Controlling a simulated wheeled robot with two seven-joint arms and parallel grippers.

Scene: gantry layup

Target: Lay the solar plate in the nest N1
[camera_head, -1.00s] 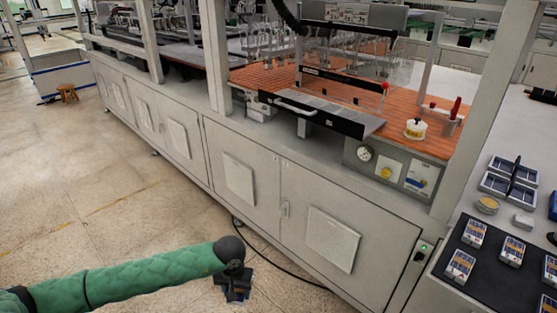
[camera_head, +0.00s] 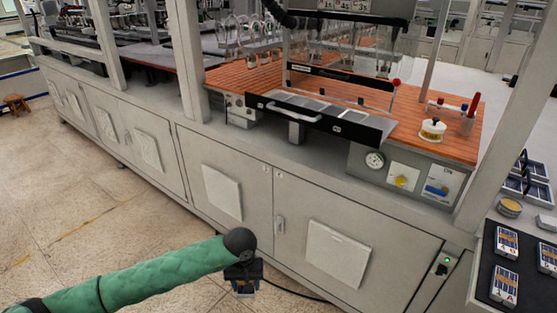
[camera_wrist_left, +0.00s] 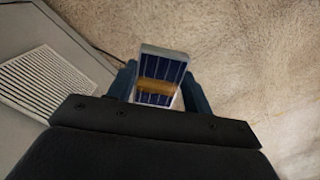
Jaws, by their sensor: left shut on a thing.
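The solar plate (camera_wrist_left: 166,68) is a small blue-celled panel with pale edges and a tan band across its middle. My left gripper (camera_wrist_left: 160,90) is shut on it, with one finger on each side in the left wrist view. In the head view my left gripper (camera_head: 243,283) hangs low in front of the cabinet, with the plate barely showing. A drawer-like tray (camera_head: 340,126) with a black front and handle stands out from the station, with several grey flat places (camera_head: 302,104) in it. I cannot read which is N1. My right gripper is not in view.
The white cabinet (camera_head: 262,192) under the station stands beyond my left gripper. Posts (camera_head: 183,60) rise along its front edge. A black mat (camera_head: 484,278) at right holds several similar plates (camera_head: 505,286).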

